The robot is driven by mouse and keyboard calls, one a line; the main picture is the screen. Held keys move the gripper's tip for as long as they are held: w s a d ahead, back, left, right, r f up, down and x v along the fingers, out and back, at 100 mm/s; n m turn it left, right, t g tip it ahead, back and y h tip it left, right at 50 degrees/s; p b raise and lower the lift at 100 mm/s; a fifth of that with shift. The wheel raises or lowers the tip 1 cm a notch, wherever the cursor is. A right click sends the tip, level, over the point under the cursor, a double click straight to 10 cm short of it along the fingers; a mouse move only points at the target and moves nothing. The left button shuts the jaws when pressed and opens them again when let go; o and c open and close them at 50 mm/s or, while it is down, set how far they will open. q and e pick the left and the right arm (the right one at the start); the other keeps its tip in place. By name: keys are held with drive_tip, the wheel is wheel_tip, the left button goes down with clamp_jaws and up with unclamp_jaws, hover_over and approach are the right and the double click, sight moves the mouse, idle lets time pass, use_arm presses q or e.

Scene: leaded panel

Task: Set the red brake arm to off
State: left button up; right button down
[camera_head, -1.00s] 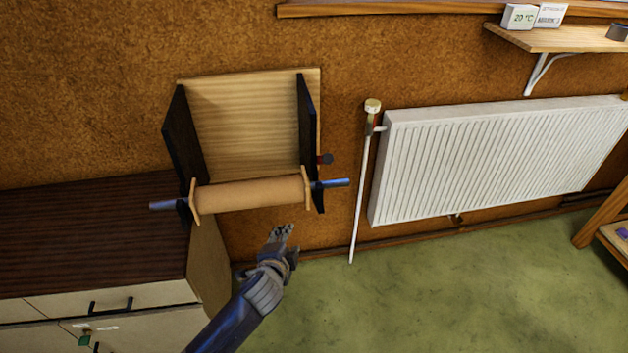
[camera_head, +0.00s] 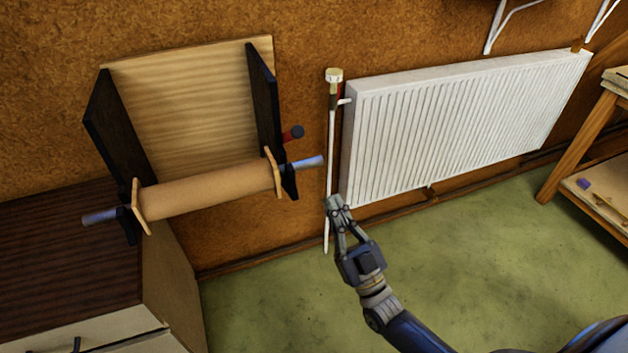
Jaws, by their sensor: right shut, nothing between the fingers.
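The red brake arm (camera_head: 287,136) is a short red piece with a dark round knob. It juts out to the right from the black right side plate (camera_head: 264,100) of the wall-mounted roll holder. A brown roll (camera_head: 205,191) sits on a blue-grey rod across the holder's front. The brake arm is just above the rod's right end (camera_head: 308,163). My right gripper (camera_head: 336,203) is shut and empty. In the picture it is below and to the right of the brake arm, apart from it, in front of the radiator pipe. My left gripper is not in view.
A white radiator (camera_head: 460,125) with a thin upright pipe (camera_head: 330,150) is on the wall right of the holder. A dark-topped cabinet (camera_head: 60,260) stands at lower left. A wooden shelf unit (camera_head: 575,150) is at right. The green floor (camera_head: 480,240) between them is clear.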

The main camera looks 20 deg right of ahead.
drive_tip(key=p+x, duration=0.4)
drive_tip(key=x, duration=0.9)
drive_tip(key=shift+f, duration=0.15)
drive_tip(key=shift+w+p, duration=0.1)
drive_tip(key=shift+p, duration=0.25)
drive_tip(key=w+r+m+g+h+p, duration=0.1)
drive_tip(key=w+r+g+p, duration=0.1)
drive_tip(key=w+r+p, duration=0.5)
drive_tip(key=shift+w+a+r+g, duration=0.2)
drive_tip(key=shift+w+r+g, duration=0.2)
drive_tip(key=shift+w+r, duration=0.5)
drive_tip(key=shift+f, duration=0.15)
